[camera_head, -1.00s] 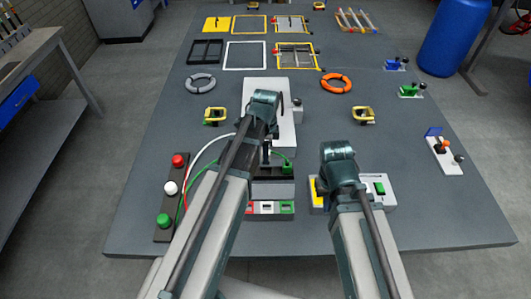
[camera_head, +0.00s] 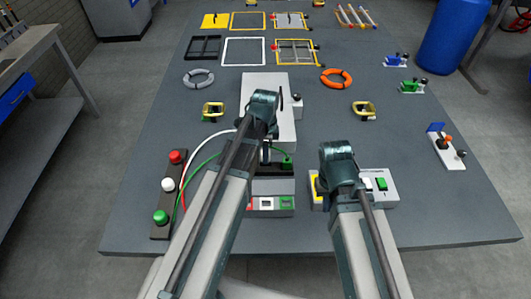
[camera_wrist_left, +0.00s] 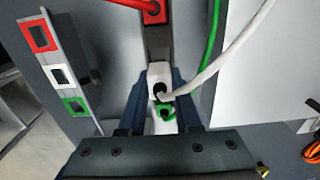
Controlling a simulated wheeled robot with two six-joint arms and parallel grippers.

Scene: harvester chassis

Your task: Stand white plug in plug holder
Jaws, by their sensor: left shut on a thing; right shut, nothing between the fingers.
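My left gripper (camera_head: 265,152) points down over the black plug rail (camera_wrist_left: 157,45), behind the grey-and-coloured box. In the left wrist view, its fingers (camera_wrist_left: 162,100) are shut on the white plug (camera_wrist_left: 159,82), whose white cable (camera_wrist_left: 232,50) curves up to the right. I cannot tell whether the plug's lower end is seated in the rail. The red plug (camera_wrist_left: 152,12) and green plug (camera_wrist_left: 166,112) are on either side of it. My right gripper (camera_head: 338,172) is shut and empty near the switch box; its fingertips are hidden.
A strip with red, white and green framed sockets (camera_wrist_left: 58,75) stands beside the rail. A cable block (camera_head: 168,190) with coloured knobs lies left. A white box (camera_head: 268,85) is behind the left wrist, the switch box (camera_head: 383,200) at right. The right front table is clear.

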